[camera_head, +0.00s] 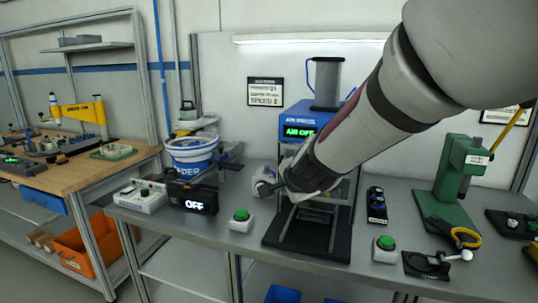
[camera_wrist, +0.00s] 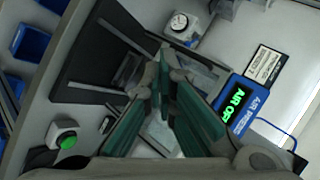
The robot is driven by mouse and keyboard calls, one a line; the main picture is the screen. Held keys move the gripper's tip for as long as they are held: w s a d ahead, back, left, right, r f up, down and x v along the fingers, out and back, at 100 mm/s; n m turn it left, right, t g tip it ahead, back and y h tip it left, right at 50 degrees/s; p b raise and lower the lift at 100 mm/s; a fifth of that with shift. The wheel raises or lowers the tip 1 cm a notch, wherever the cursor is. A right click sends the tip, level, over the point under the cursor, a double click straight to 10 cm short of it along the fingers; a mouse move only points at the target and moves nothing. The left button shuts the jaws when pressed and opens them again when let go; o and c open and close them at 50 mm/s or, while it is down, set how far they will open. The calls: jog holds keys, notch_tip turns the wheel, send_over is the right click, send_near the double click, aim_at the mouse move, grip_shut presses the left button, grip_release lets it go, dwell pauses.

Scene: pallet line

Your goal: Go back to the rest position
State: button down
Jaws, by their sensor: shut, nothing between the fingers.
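My gripper (camera_head: 266,186) is at the lower end of my arm, in front of the air press (camera_head: 301,112) and above the press's black base (camera_head: 333,242). In the wrist view my gripper (camera_wrist: 168,72) shows its green-padded fingers, shut with nothing held. The press has a blue head with a green "AIR OFF" display, which also shows in the wrist view (camera_wrist: 240,97). My arm hides part of the press frame.
A green button box (camera_head: 241,220) stands left of the press and another (camera_head: 384,248) right of it. The feeder bowl (camera_head: 192,152) is at the left, above a box (camera_head: 190,197) reading "OFF". A green arbor press (camera_head: 455,180) stands at the right. A wall is behind.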

jog(key=s+d+r+n+g+p, duration=0.1)
jog(key=s+d+n, duration=0.3)
jog(key=s, duration=0.8)
jog(key=s+d+r+n+g+h+p, duration=0.1)
jog(key=s+d+n+g, duration=0.2)
jog(key=s, duration=0.9)
jog(key=s+d+r+n+g+h+p, duration=0.1)
jog(key=s+d+n, duration=0.5)
jog(key=s, duration=0.7)
jog(key=shift+d+r+g, duration=0.35)
jog(key=shift+d+g, duration=0.25)
jog(key=shift+d, duration=0.5)
